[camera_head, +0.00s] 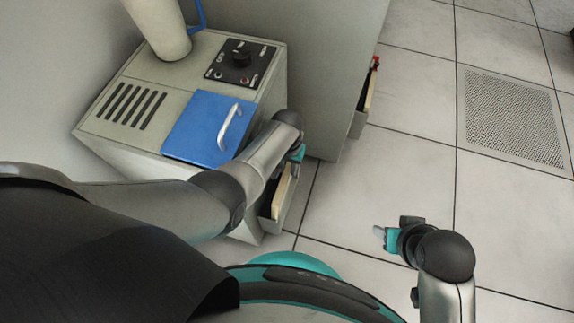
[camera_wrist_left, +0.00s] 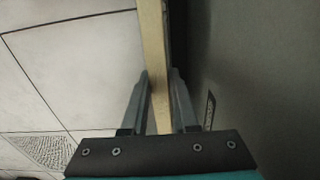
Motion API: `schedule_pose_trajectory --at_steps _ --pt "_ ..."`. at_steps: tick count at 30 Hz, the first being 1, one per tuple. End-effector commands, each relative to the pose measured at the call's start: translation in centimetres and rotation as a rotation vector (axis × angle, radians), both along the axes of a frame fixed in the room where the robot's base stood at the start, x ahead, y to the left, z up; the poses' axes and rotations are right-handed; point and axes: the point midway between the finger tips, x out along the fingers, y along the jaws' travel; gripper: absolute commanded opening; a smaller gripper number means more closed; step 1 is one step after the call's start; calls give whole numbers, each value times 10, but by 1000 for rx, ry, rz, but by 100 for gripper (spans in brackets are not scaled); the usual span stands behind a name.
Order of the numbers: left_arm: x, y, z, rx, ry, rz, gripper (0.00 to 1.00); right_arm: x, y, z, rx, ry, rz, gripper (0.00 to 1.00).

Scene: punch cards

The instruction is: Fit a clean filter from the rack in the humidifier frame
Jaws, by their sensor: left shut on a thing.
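My left gripper (camera_wrist_left: 158,105) is shut on the cream edge of a thin panel, which looks like a filter (camera_wrist_left: 154,50); the panel runs upward between its fingers. In the head view the left hand is at the right side of the humidifier cabinet (camera_head: 140,135), its fingertips hidden. Just below it a cream filter edge (camera_head: 282,190) stands in a grey open holder (camera_head: 291,206) on the cabinet's side. I cannot tell how deep it sits. My right gripper (camera_head: 379,232) is over the floor, away from everything; its opening is unclear.
The humidifier has a blue lid (camera_head: 208,128) with a silver handle and a dark control panel (camera_head: 242,63). Behind stands a tall grey cabinet (camera_head: 325,70). A grey holder (camera_head: 357,124) on its side holds a cream strip with a red tip. The tiled floor at right is clear.

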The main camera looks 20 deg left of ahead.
Motion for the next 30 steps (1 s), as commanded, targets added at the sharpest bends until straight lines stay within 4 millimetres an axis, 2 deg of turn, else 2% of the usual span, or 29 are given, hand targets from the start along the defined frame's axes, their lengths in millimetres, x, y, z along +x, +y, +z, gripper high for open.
schedule_pose_trajectory --at_steps 1,6,7,9,15,21,28,30 --pt "-9 14 -13 11 21 16 0 0 0 -5 0 0 0 50" --pt "-10 15 -18 10 21 17 0 0 0 -9 0 0 0 50" --pt "-10 15 -17 10 21 17 32 0 0 -8 0 0 0 50" --pt "-10 15 -17 11 21 17 40 0 0 -7 0 0 0 50" --pt "-10 16 -16 13 22 17 62 0 0 -7 0 0 0 50" --pt "-10 16 -16 14 21 16 65 0 0 -7 0 0 0 50" --pt "-9 16 -15 15 20 16 90 0 0 -6 0 0 0 50" --pt "-9 16 -15 15 20 16 94 0 0 -6 0 0 0 50"
